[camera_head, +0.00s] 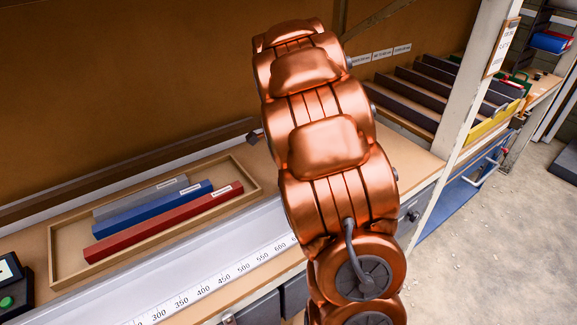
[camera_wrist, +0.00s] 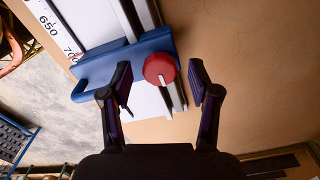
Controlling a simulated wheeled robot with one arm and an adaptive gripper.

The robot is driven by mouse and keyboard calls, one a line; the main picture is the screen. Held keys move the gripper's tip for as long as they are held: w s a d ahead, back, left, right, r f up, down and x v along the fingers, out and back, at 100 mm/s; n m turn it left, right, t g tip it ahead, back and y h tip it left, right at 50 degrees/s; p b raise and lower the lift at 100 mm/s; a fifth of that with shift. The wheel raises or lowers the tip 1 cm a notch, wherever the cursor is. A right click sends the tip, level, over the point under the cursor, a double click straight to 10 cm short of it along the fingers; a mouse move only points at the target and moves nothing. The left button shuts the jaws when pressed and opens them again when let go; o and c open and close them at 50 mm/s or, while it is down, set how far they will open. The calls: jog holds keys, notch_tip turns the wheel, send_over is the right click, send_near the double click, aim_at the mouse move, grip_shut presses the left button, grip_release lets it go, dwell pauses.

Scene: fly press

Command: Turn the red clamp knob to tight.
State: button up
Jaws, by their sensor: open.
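The red clamp knob (camera_wrist: 160,69) is a round red disc with a pale line on it, on a blue stop block (camera_wrist: 120,63) in the wrist view. My gripper (camera_wrist: 161,92) is open, with one dark finger on each side of the knob in the picture. A gap shows between each finger and the knob, and I cannot tell how far the knob is from the fingertips in depth. In the head view my copper-coloured arm hides the knob, the block and the gripper.
A scale (camera_head: 200,293) runs along the bench's front. A wooden tray (camera_head: 67,267) holds a red bar (camera_head: 165,222), a blue bar (camera_head: 150,210) and a grey bar (camera_head: 140,197). A device with a green button (camera_head: 7,302) stands at far left. Dark racks (camera_head: 410,95) stand behind a post at right.

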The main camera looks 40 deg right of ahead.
notch_tip(320, 180, up, 12)
dwell(0.6)
dwell(0.5)
jog(key=s+a+f+n+g+p, duration=0.1)
jog(key=s+a+f+n+p, duration=0.1)
jog(key=s+a+n, duration=0.9)
jog(key=s+a+f+n+p, duration=0.1)
jog(key=s+a+f+n, duration=0.2)
jog(key=s+a+n, duration=0.7)
jog(key=s+a, duration=0.2)
jog(key=s, duration=0.5)
jog(key=shift+s+f+n+g+p, duration=0.25)
jog(key=shift+s+n+g+p, duration=0.05)
jog(key=shift+n+g+p, duration=0.1)
